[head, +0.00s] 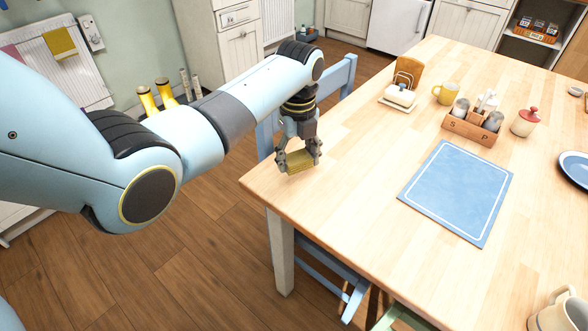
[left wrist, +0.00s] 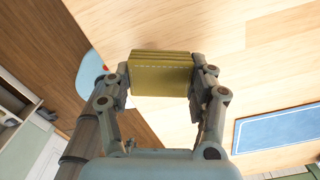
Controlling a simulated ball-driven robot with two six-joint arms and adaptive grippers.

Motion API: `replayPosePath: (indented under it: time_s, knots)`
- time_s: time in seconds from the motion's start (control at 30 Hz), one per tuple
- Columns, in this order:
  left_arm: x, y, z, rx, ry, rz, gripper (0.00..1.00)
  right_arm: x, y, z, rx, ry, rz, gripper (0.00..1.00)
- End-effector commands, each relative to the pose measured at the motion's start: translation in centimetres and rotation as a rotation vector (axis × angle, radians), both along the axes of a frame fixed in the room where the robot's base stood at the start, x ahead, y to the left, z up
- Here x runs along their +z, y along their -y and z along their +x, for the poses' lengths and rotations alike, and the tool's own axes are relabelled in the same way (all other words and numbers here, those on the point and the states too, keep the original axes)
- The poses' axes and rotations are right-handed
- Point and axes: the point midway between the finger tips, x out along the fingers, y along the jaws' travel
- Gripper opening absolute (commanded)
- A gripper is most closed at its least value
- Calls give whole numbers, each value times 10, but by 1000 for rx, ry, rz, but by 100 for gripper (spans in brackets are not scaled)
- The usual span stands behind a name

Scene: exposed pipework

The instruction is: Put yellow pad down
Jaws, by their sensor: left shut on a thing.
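My left gripper (head: 298,158) is shut on a yellow pad (head: 299,161), at the left edge of the wooden table (head: 345,150). In the left wrist view the yellow pad (left wrist: 161,75) sits between the two fingers of the left gripper (left wrist: 160,85), with a pale stitched line across its face. Whether the pad touches the tabletop or hangs just above it, I cannot tell. My right gripper is not in view.
A blue placemat (head: 458,190) lies to the right. Farther back are a butter dish (head: 400,96), a yellow mug (head: 446,93), a wooden condiment caddy (head: 472,127) and a red-lidded jar (head: 525,122). Blue chairs (head: 335,85) stand by the table. The near-left tabletop is clear.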

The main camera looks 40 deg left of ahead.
Motion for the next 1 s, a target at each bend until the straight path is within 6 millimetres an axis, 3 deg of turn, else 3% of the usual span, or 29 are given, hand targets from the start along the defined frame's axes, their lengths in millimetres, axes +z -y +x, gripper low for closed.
replayPosePath:
  time_s: [0.13,0.4,0.77,0.8,0.97,1.0]
  knots:
    - [-8,-8,-1,1,-2,-1,22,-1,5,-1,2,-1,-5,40]
    - [-44,-7,-1,0,0,-1,22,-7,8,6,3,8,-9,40]
    - [-48,-7,-1,0,0,-1,22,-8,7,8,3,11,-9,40]
    - [-48,-7,-1,0,0,-1,60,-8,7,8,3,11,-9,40]
    - [-47,-7,-1,0,0,-1,81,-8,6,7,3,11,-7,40]
    - [-47,-7,-1,0,0,-1,81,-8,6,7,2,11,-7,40]
